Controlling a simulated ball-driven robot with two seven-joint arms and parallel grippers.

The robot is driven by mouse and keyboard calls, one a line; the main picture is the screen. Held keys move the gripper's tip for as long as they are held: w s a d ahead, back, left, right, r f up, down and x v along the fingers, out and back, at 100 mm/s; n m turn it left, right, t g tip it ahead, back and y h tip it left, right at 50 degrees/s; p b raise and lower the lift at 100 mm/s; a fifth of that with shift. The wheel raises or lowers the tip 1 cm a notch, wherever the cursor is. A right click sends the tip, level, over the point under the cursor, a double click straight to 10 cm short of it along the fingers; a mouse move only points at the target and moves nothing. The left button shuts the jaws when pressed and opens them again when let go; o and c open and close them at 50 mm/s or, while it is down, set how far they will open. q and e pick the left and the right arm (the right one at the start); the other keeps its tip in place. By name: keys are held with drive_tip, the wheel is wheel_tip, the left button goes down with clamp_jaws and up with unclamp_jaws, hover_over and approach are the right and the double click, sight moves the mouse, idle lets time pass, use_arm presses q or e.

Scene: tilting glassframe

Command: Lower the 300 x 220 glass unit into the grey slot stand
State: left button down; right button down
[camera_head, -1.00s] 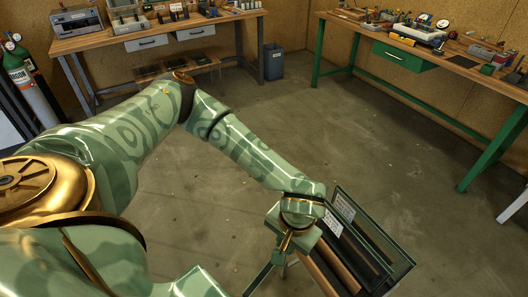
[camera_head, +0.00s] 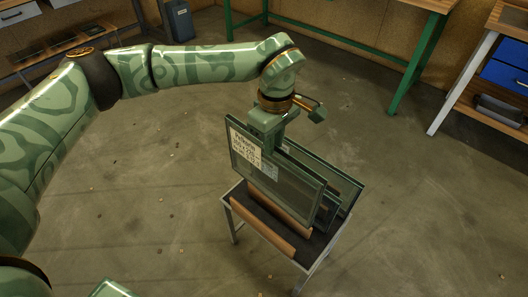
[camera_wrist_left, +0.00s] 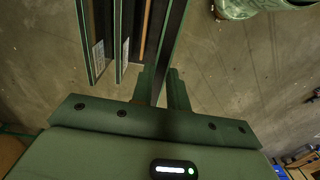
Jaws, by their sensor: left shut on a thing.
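My left gripper (camera_head: 268,138) is shut on the top edge of a glass unit (camera_head: 285,178) with a pale label on its left end. The unit hangs upright over the grey slot stand (camera_head: 318,252), its lower edge in front of a brown bar. I cannot tell whether that edge is inside a slot. More dark-edged glass units (camera_head: 347,187) stand behind it, at the stand's far side. In the left wrist view the fingers (camera_wrist_left: 166,88) close on the unit's dark edge (camera_wrist_left: 176,45), and two units (camera_wrist_left: 92,45) show to its left.
A brown padded bar (camera_head: 262,229) runs along the stand's near side. Open concrete floor surrounds the stand. A green-legged bench (camera_head: 350,48) stands at the back, and a bench with blue drawers (camera_head: 507,75) at the right. A blue-grey bin (camera_head: 179,20) is at the back wall.

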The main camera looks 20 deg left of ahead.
use_arm(q)
drive_tip(key=shift+w+d, duration=0.1)
drive_tip(key=shift+w, duration=0.1)
drive_tip(key=shift+r, duration=0.15)
use_arm(e)
drive_tip(key=shift+d+f, duration=0.15)
drive_tip(key=shift+d, duration=0.05)
